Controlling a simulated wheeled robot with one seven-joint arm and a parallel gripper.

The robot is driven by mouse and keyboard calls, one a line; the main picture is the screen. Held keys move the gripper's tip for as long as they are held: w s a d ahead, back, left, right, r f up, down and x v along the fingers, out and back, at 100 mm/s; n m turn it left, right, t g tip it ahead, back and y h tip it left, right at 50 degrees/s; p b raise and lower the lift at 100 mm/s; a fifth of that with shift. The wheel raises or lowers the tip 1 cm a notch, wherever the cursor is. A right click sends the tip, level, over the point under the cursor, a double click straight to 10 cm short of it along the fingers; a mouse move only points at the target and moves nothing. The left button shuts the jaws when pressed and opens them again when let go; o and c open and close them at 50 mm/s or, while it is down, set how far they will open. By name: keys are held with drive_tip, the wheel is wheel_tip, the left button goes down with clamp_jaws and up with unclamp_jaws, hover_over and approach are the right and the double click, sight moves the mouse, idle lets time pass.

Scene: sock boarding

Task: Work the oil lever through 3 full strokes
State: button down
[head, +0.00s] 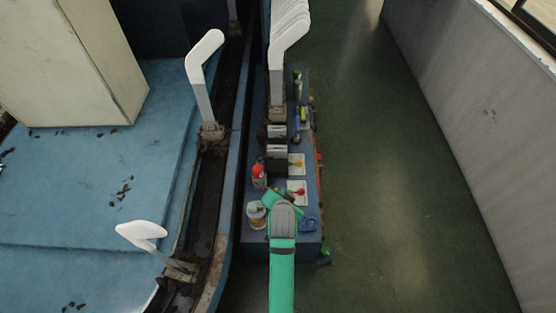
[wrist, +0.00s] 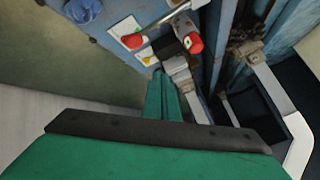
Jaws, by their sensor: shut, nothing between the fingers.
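A red-knobbed fitting (head: 259,171) stands at the left edge of the blue machine bench, behind a clear jar with amber contents (head: 256,214). I cannot tell for certain which part is the oil lever. My gripper (head: 267,195) is low over the bench's near end, partly hidden by my grey wrist. In the wrist view my gripper (wrist: 158,75) is shut and empty, its tips near a pale metal piece (wrist: 177,70). I cannot tell whether they touch.
White panels with red and yellow knobs (head: 297,190) lie right of my gripper, with a blue knob (head: 309,225) nearer. White sock boards (head: 202,70) stand along the dark track on the left; several more stand behind the bench. The green floor (head: 380,190) at right is clear.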

drive_tip(key=r, duration=0.3)
drive_tip(key=shift+d+r, duration=0.2)
drive_tip(key=shift+r, duration=0.15)
drive_tip(key=shift+f, duration=0.1)
drive_tip(key=shift+d+f, duration=0.2)
drive_tip(key=shift+f, duration=1.2)
drive_tip(key=shift+d+f, duration=0.15)
drive_tip(key=shift+f, duration=1.3)
drive_tip(key=shift+d+f, duration=0.2)
drive_tip(key=shift+f, duration=1.2)
drive_tip(key=shift+f, duration=0.2)
drive_tip(key=shift+f, duration=0.25)
